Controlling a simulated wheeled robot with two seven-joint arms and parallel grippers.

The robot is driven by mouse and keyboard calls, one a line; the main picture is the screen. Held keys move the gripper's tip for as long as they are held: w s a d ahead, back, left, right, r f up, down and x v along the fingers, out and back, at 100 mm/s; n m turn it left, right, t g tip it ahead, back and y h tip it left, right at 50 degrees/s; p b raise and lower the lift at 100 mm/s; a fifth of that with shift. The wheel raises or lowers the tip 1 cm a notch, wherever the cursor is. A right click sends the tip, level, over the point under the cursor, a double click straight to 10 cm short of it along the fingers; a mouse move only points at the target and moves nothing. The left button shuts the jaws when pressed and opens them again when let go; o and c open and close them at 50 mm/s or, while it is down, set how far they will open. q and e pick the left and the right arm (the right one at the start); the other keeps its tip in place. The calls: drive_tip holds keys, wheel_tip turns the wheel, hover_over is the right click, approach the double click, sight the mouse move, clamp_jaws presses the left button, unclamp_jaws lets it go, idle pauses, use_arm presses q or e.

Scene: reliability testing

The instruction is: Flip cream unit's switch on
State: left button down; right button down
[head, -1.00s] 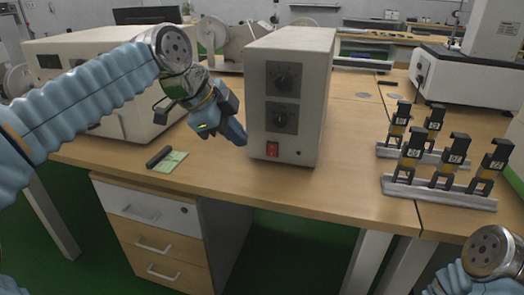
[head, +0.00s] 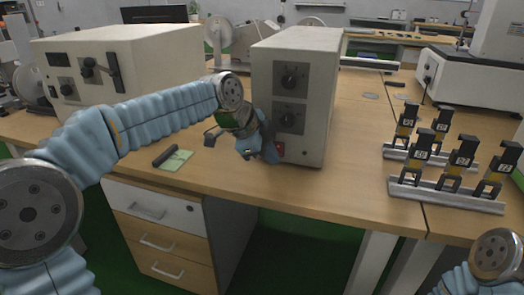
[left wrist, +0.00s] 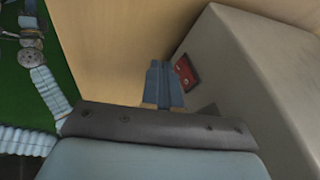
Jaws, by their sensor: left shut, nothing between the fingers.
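The cream unit (head: 315,110) is a box on the desk with two dark dials on its front. Its red switch (head: 280,149) sits low on the front panel, and my gripper partly covers it in the head view. The switch (left wrist: 186,73) also shows in the left wrist view on the unit's face. My left gripper (head: 273,156) is shut and empty, its fingertips in front of the panel close to the switch. In the left wrist view the closed fingers (left wrist: 161,86) are just left of the switch; I cannot tell whether they touch. My right gripper is out of view.
A larger cream instrument (head: 130,60) stands at the left. A black cylinder (head: 165,156) lies by a green card (head: 177,161) on the desk. Several black and yellow pieces stand on grey rails (head: 440,195) at the right. The desk front right of the unit is clear.

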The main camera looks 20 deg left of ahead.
use_arm(q)
drive_tip(key=shift+w+f, duration=0.1)
drive_tip(key=shift+w, duration=0.5)
drive_tip(key=shift+w+f+t+b, duration=0.1)
drive_tip(key=shift+f+t+b, duration=0.25)
drive_tip(key=shift+b, duration=0.55)
drive_tip(key=shift+r, duration=0.3)
drive_tip(key=shift+r+p, duration=0.1)
drive_tip(key=shift+p, duration=0.2)
